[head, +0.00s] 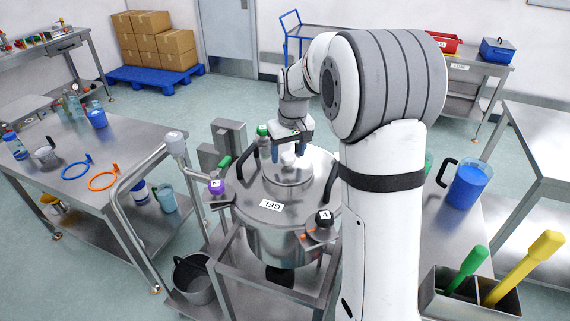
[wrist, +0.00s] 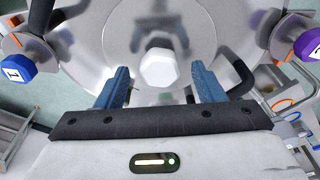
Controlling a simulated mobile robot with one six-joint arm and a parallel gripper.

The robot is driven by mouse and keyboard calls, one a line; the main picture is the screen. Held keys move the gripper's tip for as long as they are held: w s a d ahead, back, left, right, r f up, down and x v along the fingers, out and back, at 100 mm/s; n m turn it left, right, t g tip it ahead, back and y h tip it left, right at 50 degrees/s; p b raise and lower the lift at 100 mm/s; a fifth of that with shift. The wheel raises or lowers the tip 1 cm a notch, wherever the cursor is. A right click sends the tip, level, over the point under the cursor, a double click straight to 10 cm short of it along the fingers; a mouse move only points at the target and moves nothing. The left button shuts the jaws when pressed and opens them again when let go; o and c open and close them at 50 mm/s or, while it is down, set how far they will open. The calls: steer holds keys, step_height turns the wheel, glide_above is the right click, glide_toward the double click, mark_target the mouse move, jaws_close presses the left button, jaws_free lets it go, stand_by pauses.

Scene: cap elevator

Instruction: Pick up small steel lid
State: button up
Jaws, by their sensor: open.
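The small steel lid (head: 287,171) sits on top of the large steel vessel lid labelled GEL (head: 244,203). It has a white faceted knob (head: 288,158) at its centre. In the wrist view the small steel lid (wrist: 205,22) fills the upper middle, and its knob (wrist: 158,69) lies just ahead of the fingertips. My gripper (head: 289,148) is over the lid and points down. In the wrist view my gripper (wrist: 158,75) is open, with one blue finger on each side of the knob and visible gaps between. Whether the fingertips reach down to knob height is hard to tell.
A black curved handle (head: 332,183) rises at the right. A steel bench (head: 75,150) stands left; a blue jug (head: 467,186) stands right.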

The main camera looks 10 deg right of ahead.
mark_target(288, 154)
steer(key=shift+w+f, duration=0.2)
steer(key=shift+f, duration=0.95)
steer(key=c, duration=1.2)
step_height(288, 154, up, 10)
steer(key=shift+r+b, duration=0.1)
steer(key=shift+b, duration=0.55)
